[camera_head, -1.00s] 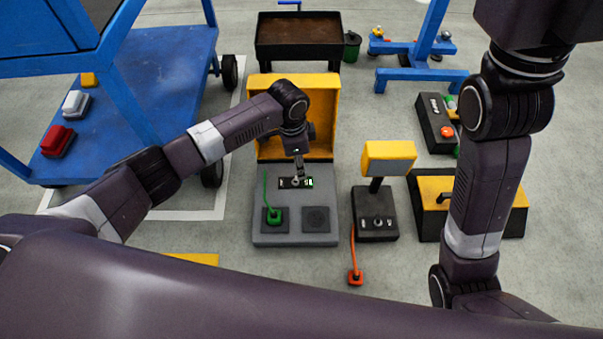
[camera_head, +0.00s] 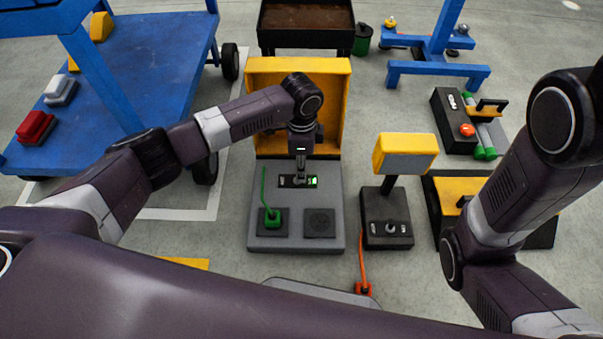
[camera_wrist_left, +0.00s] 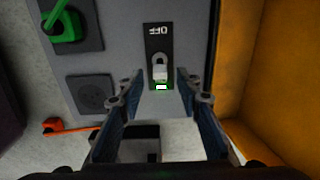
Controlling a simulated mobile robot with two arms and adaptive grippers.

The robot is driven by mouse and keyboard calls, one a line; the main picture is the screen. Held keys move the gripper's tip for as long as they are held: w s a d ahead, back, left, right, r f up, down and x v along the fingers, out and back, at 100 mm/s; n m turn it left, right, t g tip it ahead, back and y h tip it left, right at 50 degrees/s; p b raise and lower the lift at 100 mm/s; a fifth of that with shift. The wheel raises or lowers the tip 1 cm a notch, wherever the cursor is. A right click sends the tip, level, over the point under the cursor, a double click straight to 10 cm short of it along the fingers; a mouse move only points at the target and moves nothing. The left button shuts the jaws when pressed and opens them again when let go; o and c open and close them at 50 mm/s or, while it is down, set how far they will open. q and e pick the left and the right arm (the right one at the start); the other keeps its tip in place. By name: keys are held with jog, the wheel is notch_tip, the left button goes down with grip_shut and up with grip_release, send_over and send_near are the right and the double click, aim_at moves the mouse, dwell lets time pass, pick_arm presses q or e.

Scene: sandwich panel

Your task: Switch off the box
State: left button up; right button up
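The box has a grey panel (camera_head: 328,240) on the floor and an upright yellow open part (camera_head: 340,75) behind it. My left gripper (camera_head: 299,182) points down over the plate. In the wrist view its two fingers (camera_wrist_left: 158,88) are apart, either side of the lever end; contact is unclear. My right gripper is out of view.
A green plug (camera_head: 272,218) and a round-holed socket (camera_head: 320,222) are on the panel's near part. A black box with a yellow lamp head (camera_head: 405,150) stands close at the right. A blue cart (camera_head: 150,60) stands at the left.

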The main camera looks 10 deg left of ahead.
pick_arm(q)
jog(key=shift+f+b, duration=0.3)
jog(key=shift+f, duration=0.45)
